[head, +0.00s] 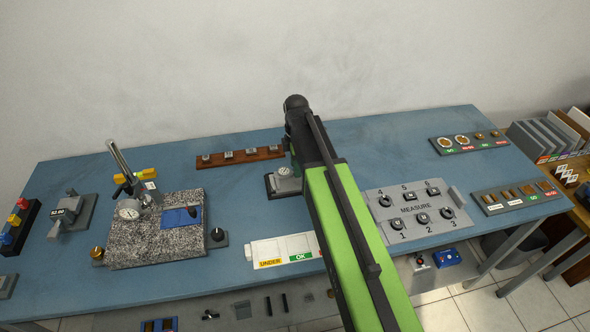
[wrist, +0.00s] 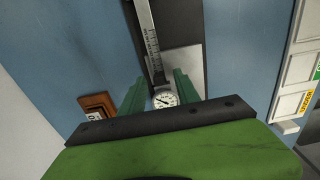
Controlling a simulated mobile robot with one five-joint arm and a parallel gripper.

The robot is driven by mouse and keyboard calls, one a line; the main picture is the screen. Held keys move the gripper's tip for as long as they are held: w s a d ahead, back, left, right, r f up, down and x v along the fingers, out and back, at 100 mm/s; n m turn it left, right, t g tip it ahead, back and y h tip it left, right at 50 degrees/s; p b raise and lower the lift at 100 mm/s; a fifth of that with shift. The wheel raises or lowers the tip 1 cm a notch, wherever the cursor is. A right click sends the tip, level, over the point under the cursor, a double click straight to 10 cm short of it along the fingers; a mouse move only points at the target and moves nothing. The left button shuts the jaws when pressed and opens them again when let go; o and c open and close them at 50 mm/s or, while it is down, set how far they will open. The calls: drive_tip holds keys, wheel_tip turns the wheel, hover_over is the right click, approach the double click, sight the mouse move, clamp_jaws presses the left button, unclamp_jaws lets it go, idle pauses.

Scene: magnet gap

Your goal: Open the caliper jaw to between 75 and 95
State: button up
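The dial caliper shows in the wrist view, with its grey graduated beam (wrist: 150,35) running up the picture and its round white dial (wrist: 163,100) below. In the head view, its dial (head: 284,171) shows just left of my arm, and my arm hides part of the caliper. My gripper (wrist: 159,84) has its two green fingers apart, one on each side of the dial and slider. I cannot tell whether either finger touches the slider. The jaw opening and dial reading are too small to read. In the head view my fingers are mostly hidden.
A brown wooden rack (head: 240,157) lies behind and left of the caliper. A white UNDER/OK tray (head: 283,249) stands in front, and a grey MEASURE panel (head: 415,212) is to the right. A granite plate (head: 150,247) with an indicator stand is left.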

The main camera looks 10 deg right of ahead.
drive_tip(key=shift+c, duration=0.5)
clamp_jaws()
idle(0.8)
